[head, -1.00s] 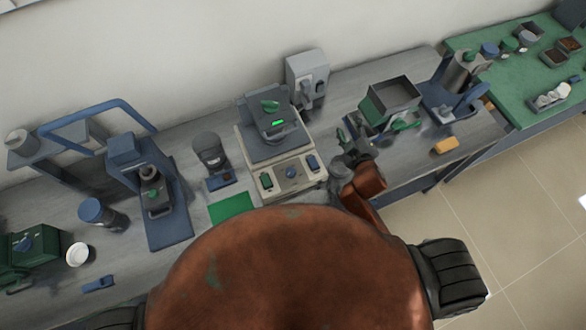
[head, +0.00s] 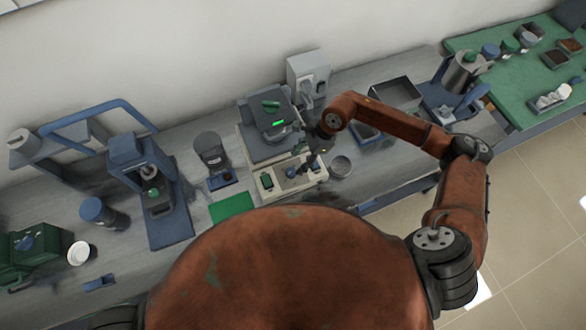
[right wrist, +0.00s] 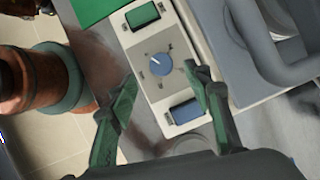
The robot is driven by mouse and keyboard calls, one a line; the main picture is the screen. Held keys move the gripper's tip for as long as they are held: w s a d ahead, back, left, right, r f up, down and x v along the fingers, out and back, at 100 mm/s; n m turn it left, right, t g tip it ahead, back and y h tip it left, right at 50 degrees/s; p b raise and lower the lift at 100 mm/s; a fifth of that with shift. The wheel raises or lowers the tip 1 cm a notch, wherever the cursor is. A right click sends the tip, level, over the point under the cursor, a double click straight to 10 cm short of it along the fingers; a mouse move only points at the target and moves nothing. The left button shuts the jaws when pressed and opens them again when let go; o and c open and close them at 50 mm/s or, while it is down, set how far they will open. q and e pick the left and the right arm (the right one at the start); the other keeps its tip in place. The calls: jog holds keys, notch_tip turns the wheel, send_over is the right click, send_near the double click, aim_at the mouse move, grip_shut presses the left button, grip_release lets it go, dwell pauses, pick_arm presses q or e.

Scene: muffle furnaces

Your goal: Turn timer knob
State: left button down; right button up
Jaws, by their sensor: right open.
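The timer knob is a round blue dial (right wrist: 158,64) on the pale control panel (right wrist: 139,48) of the device in the right wrist view. A green rocker switch (right wrist: 142,15) and a blue one (right wrist: 186,111) flank it. My right gripper (right wrist: 160,76) is open, its green-padded fingers apart, with the knob showing just beyond and between the tips. I cannot tell whether a finger touches the panel. My left gripper is not in view.
The device's upper body (head: 271,118) with a green display stands behind the panel. A grey wall-side box (head: 308,72) is behind it. A small round dish (head: 341,166) sits right of the panel, and an open bin (head: 396,93) is near my right arm. A green mat (head: 232,207) lies left.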

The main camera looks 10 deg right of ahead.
aim_at(291, 171)
jog(key=shift+d+p+x, duration=0.2)
jog(key=shift+p+x, duration=0.1)
jog(key=shift+x, duration=1.6)
jog(key=shift+d+p+x, duration=0.15)
jog(key=shift+p+x, duration=0.15)
jog(key=shift+x, duration=1.6)
jog(key=shift+f, duration=0.2)
jog(key=c, duration=1.1)
